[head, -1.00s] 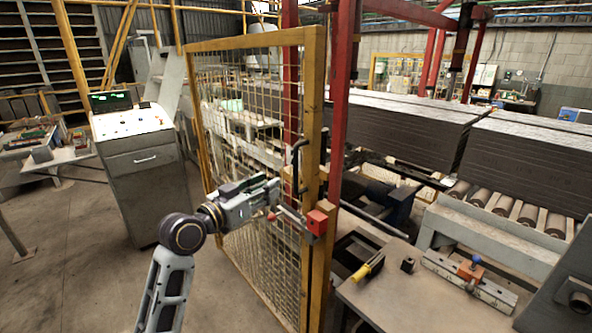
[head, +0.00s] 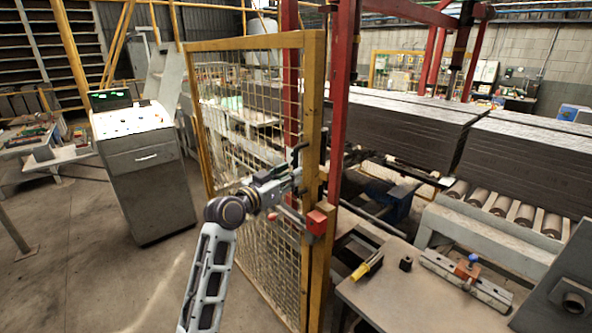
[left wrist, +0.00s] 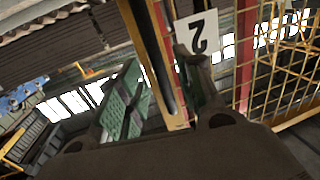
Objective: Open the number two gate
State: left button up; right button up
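The gate is a yellow-framed mesh panel (head: 255,130), standing upright beside a red post (head: 338,110). A dark upright handle (head: 297,155) is on its right-hand frame, with a red box (head: 317,222) below on a metal bar. In the left wrist view a white plate with a black 2 (left wrist: 197,33) shows tilted. My left gripper (head: 297,178) is at the handle's height, right by it. Its fingers are apart in the left wrist view (left wrist: 160,95); whether the handle is between them I cannot tell. My right gripper is not in view.
A grey control console (head: 145,165) stands left of the gate. A metal table (head: 400,300) with a yellow-handled tool (head: 368,265) is at the lower right. Stacked dark boards (head: 400,125) and rollers (head: 500,205) lie behind. The floor at front left is clear.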

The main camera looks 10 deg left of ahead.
aim_at(296, 193)
pick_arm(q)
jog(key=shift+p+x, duration=0.35)
jog(key=shift+x, duration=1.45)
grip_shut()
